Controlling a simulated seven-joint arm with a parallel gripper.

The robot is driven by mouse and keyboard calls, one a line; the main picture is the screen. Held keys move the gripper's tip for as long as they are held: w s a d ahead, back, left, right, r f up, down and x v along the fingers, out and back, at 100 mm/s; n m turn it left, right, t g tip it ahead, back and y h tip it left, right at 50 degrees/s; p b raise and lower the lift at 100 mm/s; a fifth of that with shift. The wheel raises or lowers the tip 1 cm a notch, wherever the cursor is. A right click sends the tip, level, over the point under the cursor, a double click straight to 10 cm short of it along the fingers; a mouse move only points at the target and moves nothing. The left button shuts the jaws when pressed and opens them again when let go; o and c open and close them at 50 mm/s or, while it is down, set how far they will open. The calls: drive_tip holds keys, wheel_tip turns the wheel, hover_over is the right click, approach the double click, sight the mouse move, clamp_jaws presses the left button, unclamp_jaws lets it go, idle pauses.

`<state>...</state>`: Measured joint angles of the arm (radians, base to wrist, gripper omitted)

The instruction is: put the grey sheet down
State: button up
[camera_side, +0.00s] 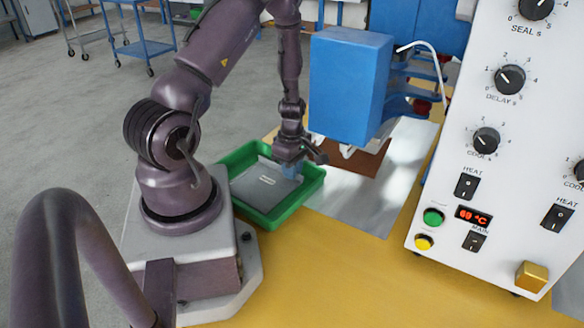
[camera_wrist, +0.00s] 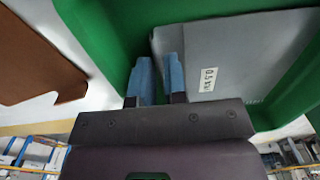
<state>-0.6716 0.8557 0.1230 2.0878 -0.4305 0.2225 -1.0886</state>
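The grey sheet (camera_side: 258,188), with a small white label, lies inside the green tray (camera_side: 303,196) in the side view. In the wrist view the grey sheet (camera_wrist: 235,60) fills the upper right, over the green tray (camera_wrist: 105,35). My gripper (camera_side: 291,170) is low at the right part of the tray, by the sheet's edge. In the wrist view the blue fingertips of my gripper (camera_wrist: 158,75) stand apart, with a gap between them. The right finger overlaps the sheet's near-left corner in the picture. The exact contact of fingers and sheet cannot be told.
A blue welding head (camera_side: 350,85) stands right of my gripper, above a shiny metal plate (camera_side: 350,196). A brown sheet (camera_side: 368,160) lies beneath it; it also shows in the wrist view (camera_wrist: 35,60). A white control panel (camera_side: 490,150) stands at right. The yellow table's front is clear.

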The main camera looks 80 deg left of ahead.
drive_tip(key=shift+o, duration=1)
wheel_tip(320, 180, up, 8)
drive_tip(key=shift+f, duration=0.1)
